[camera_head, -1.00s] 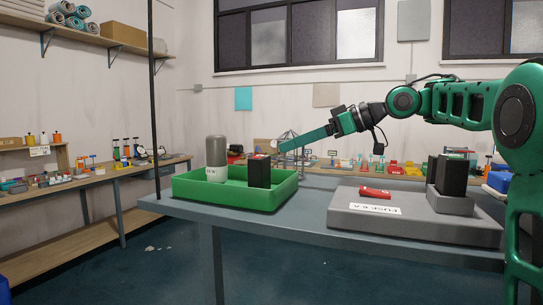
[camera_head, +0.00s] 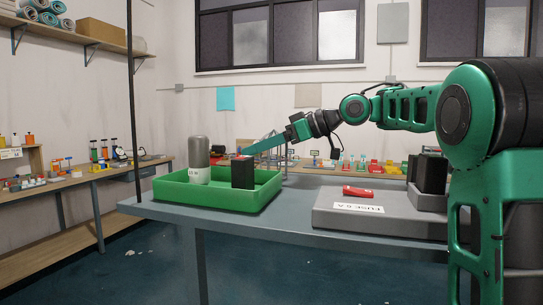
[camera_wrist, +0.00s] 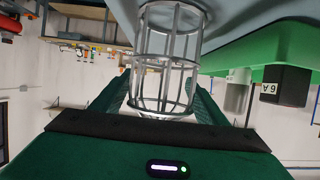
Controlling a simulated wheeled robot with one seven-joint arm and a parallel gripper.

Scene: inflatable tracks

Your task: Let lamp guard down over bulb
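The lamp guard is a silver wire cage; in the wrist view (camera_wrist: 165,65) it stands between my gripper's two green fingers. The wrist picture is upside down. In the head view the guard is mostly hidden behind my gripper (camera_head: 258,148), with some wires showing at the table's far side. My gripper (camera_wrist: 160,95) appears open, with a finger on each side of the cage; whether they touch the wires cannot be told. No bulb can be made out.
A green tray (camera_head: 214,201) on the blue-grey table (camera_head: 290,216) holds a grey cylinder (camera_head: 199,160) and a black block (camera_head: 243,173). At right is a grey fuse base (camera_head: 370,222) with a red piece (camera_head: 358,191) and black block (camera_head: 428,173). Table front is clear.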

